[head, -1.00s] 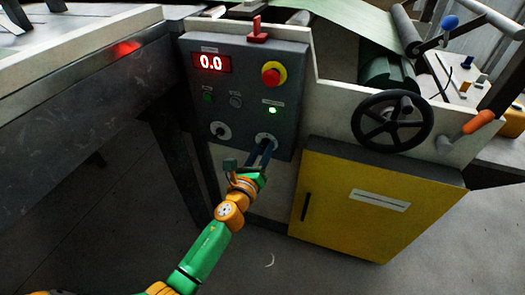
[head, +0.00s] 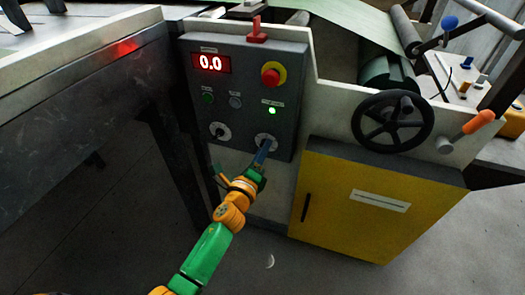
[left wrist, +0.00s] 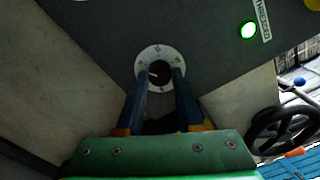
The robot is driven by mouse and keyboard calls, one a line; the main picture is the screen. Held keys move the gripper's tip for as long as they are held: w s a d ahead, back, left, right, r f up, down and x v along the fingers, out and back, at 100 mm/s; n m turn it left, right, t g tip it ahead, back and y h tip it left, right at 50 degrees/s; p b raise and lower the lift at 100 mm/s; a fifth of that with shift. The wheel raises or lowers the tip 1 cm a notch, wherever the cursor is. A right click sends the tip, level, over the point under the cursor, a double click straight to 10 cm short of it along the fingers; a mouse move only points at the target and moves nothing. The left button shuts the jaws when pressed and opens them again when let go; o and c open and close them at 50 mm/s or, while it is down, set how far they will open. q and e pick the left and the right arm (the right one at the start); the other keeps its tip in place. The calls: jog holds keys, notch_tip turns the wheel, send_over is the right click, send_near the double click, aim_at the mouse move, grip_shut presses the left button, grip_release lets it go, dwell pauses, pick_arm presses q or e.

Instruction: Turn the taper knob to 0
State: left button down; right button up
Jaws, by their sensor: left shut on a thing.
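The control panel (head: 245,95) is a dark grey box with a red display (head: 211,63) reading 0.0. Two knobs with pale dials sit low on it, a left knob (head: 218,132) and a right knob. My left gripper (head: 265,145) is at the right knob, its two blue fingers on either side. In the left wrist view the right knob (left wrist: 159,73) is dark, with a white pointer line and a pale marked dial (left wrist: 141,64) around it. My left gripper (left wrist: 160,80) is shut on it. The dial's marks are too small to read. My right gripper is not in view.
A red mushroom button (head: 271,74) and a lit green lamp (head: 272,110) are above the knobs. A yellow cabinet (head: 350,205) and a black handwheel (head: 392,121) stand to the right. A dark metal frame (head: 90,90) is to the left. The floor in front is clear.

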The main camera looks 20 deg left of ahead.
pick_arm(q)
jog(key=shift+f, duration=0.1)
dwell(0.3)
jog(key=c, duration=0.5)
grip_release()
jog(key=shift+c, duration=0.2)
jog(key=s, duration=0.7)
jog(key=shift+a+p, duration=0.15)
jog(key=shift+p, duration=0.3)
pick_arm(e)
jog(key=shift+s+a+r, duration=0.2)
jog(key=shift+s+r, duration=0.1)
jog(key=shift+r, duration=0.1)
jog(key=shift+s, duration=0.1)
